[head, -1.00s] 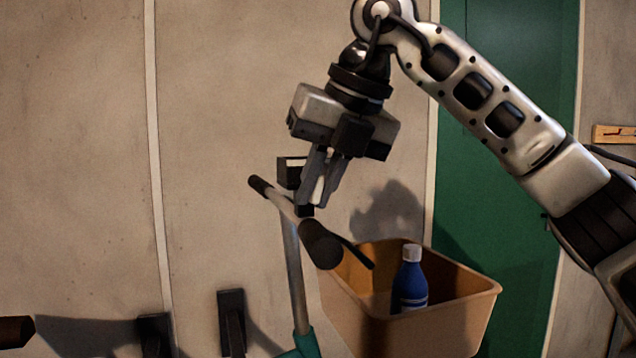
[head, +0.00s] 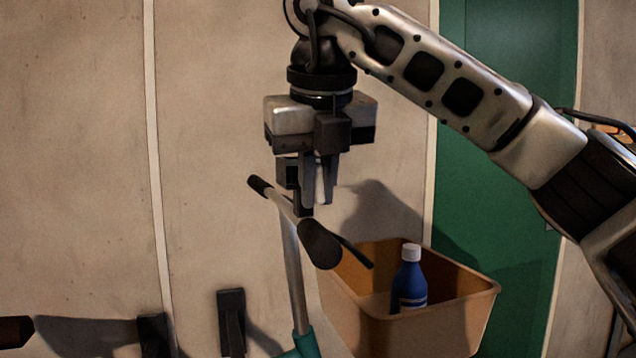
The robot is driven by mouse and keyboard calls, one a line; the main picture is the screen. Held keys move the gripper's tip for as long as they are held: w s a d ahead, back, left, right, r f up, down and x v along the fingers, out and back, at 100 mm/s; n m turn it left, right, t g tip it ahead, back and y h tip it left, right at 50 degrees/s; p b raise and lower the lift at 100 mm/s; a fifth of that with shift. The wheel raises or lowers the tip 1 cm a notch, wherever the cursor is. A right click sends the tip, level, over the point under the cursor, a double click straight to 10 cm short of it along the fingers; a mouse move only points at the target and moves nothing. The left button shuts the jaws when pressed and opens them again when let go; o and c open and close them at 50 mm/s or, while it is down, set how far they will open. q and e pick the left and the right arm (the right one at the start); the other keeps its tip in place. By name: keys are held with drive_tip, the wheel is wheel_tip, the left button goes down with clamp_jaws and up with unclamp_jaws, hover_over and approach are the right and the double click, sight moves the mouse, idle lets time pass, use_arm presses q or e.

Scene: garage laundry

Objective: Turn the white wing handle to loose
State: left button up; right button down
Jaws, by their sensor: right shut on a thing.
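The white wing handle (head: 320,186) shows as a narrow pale strip between the fingers of my right gripper (head: 319,196). My right gripper points straight down and is shut on it. The fingers hide most of the handle, so its angle is hard to read. The handle sits by a dark block (head: 287,172) above a grey crossbar with black grips (head: 320,245). The bar tops a grey post (head: 294,280) with a teal lower part. My left gripper is not in view.
A tan bin (head: 430,330) with a blue white-capped bottle (head: 410,283) stands right of the post. Dark wall brackets (head: 231,322) show at the lower left. A green door (head: 500,150) is behind my right arm.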

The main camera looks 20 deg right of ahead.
drive_tip(key=shift+w+r, duration=0.1)
drive_tip(key=shift+r, duration=0.25)
drive_tip(key=c, duration=1.5)
unclamp_jaws()
drive_tip(key=shift+w+f, duration=0.1)
drive_tip(key=shift+f, duration=0.15)
drive_tip(key=v, duration=1.6)
drive_tip(key=shift+d, duration=0.1)
